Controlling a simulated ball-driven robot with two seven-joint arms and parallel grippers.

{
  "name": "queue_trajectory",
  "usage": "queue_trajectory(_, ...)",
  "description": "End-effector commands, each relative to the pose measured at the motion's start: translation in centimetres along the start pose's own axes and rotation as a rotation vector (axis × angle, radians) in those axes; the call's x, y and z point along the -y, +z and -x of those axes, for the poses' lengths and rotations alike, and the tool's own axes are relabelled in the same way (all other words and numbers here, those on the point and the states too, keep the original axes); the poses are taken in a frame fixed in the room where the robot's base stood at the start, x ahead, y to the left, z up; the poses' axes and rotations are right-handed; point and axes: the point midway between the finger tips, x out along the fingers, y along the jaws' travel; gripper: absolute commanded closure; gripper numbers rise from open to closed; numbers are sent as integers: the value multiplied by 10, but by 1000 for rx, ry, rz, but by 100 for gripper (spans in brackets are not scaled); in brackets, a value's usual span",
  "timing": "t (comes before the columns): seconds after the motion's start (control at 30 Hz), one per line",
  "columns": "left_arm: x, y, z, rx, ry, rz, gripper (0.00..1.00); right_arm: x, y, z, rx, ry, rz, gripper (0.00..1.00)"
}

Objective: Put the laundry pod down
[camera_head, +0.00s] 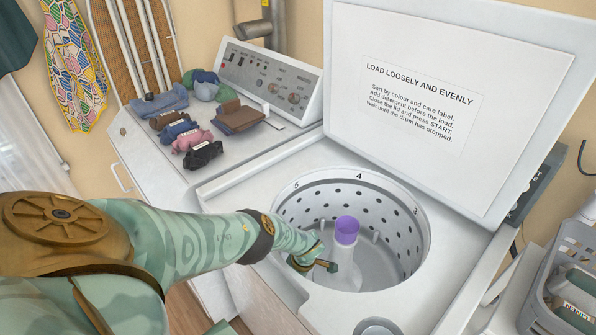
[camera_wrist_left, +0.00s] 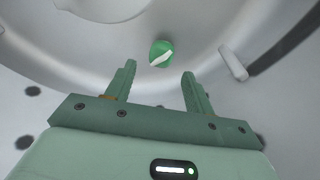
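The laundry pod (camera_wrist_left: 161,54), green with a white stripe, shows in the left wrist view on the grey inside of the washer drum. It sits just beyond the fingertips, in line with the gap between them, and neither finger appears to touch it. My left gripper (camera_wrist_left: 159,76) is open and empty. In the head view my left arm reaches down into the open drum (camera_head: 408,222), with the left gripper (camera_head: 322,265) low beside the central agitator. I cannot make out the pod in the head view. My right gripper is not in view.
The agitator (camera_head: 345,265) with its purple top (camera_head: 347,230) stands in the drum beside my gripper. The raised lid (camera_head: 430,110) stands behind. Folded clothes (camera_head: 190,140) lie on the left surface. A grey basket (camera_head: 565,265) is at the right.

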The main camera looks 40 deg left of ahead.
Motion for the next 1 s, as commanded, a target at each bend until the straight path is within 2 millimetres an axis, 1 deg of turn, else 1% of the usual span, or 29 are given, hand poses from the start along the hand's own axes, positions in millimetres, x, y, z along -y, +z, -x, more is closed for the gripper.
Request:
queue_trajectory(0.2, 0, 0, 1, 0, 0, 0, 47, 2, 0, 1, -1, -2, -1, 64)
queue_trajectory(0.27, 0, -1, 4, 0, 1, 0, 47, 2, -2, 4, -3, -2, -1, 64)
queue_trajectory(0.33, -1, -2, 13, 0, 2, -1, 47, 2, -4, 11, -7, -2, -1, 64)
queue_trajectory(0.37, -1, -2, 18, 1, 2, -1, 47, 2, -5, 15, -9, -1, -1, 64)
queue_trajectory(0.6, -1, -3, 78, 2, 3, -1, 47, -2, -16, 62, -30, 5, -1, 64)
queue_trajectory(0.7, -2, -3, 100, 2, 4, -1, 47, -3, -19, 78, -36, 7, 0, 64)
queue_trajectory(0.83, -1, -3, 120, 1, 2, -2, 47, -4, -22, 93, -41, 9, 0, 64)
queue_trajectory(0.9, -1, -2, 128, 1, 2, -2, 47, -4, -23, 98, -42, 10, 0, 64)
queue_trajectory(1.0, 0, -2, 132, 0, 1, 0, 47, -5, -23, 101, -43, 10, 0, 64)
